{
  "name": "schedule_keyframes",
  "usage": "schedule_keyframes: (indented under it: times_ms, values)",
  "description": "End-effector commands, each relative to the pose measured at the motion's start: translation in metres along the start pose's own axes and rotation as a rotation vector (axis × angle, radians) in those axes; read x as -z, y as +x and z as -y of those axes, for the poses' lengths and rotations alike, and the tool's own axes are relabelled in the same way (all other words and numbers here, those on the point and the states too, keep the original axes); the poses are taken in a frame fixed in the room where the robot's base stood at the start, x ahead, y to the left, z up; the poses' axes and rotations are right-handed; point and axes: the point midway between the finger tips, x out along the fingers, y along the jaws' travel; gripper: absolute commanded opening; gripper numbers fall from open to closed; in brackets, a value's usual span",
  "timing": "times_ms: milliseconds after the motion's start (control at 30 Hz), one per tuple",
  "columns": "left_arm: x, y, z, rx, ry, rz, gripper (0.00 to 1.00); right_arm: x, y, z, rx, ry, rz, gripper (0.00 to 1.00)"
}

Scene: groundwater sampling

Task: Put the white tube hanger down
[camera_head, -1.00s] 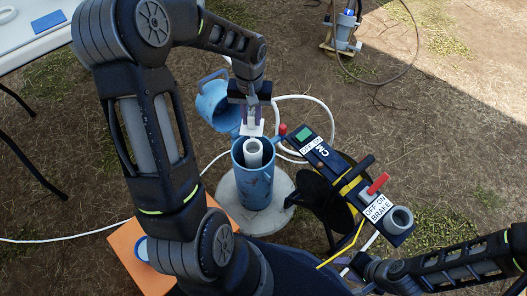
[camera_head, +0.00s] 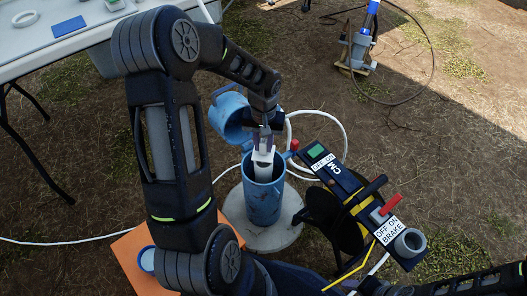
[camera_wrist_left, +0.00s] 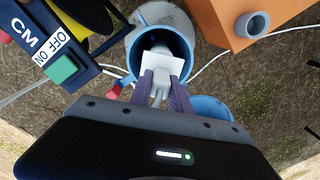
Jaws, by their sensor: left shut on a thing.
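My left gripper (camera_head: 264,141) points down over the open top of the blue well casing (camera_head: 264,205). It is shut on the white tube hanger (camera_head: 262,156), a small white plate. In the left wrist view the hanger (camera_wrist_left: 165,64) sits between the fingers (camera_wrist_left: 163,86) and covers part of the casing opening. A pale inner pipe (camera_wrist_left: 157,47) shows behind it inside the casing (camera_wrist_left: 187,40). I cannot tell whether the hanger touches the pipe or the rim. My right gripper is not in view.
The casing's blue cap (camera_head: 228,117) hangs open behind it. A reel with a labelled panel (camera_head: 332,168) stands close on the right, and an orange box (camera_head: 137,262) on the left. White tubing (camera_head: 346,137) loops on the ground behind. A white table (camera_head: 30,65) stands at upper left.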

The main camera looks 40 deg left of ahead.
Motion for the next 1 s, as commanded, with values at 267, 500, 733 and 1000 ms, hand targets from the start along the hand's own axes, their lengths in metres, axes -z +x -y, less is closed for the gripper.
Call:
schedule_keyframes:
  times_ms: [267, 500, 733, 1000]
  values:
    - [-0.001, 0.025, 0.000, 0.000, 0.001, 0.002, 0.00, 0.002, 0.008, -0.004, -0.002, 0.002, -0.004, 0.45]
    - [0.000, 0.038, 0.000, 0.000, 0.000, -0.001, 0.00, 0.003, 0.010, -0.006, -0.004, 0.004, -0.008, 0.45]
    - [0.000, 0.040, 0.000, 0.000, 0.001, 0.000, 0.00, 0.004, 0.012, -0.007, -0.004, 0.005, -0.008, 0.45]
    - [0.000, 0.039, 0.000, 0.000, 0.000, 0.000, 0.42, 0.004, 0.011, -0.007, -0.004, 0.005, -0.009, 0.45]
